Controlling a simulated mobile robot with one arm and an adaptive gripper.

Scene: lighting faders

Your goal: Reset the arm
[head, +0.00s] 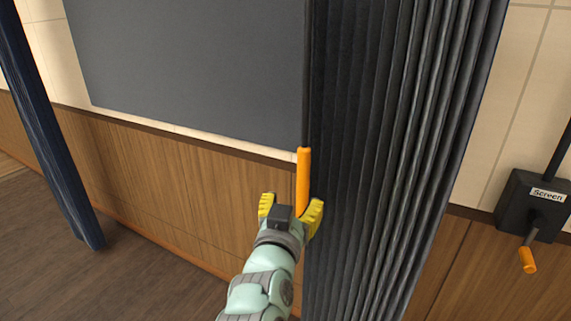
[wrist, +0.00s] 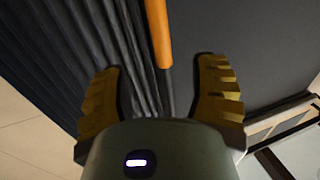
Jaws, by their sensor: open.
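My gripper (head: 291,205) has yellow ridged fingers spread apart. It is in front of an orange rod (head: 303,180) that hangs upright along the left edge of a dark pleated curtain (head: 375,150). In the head view the rod's lower part runs down between the fingers. In the wrist view my gripper (wrist: 155,95) is open, and the orange rod (wrist: 158,35) shows beyond the gap between the fingers. I cannot tell whether the rod touches a finger.
A black box labelled "Screen" (head: 533,203) with an orange-handled crank (head: 528,260) is on the wall at right. A grey panel (head: 190,70) covers the wall behind. A second dark curtain (head: 48,130) hangs at far left. Wooden floor (head: 130,275) is clear at lower left.

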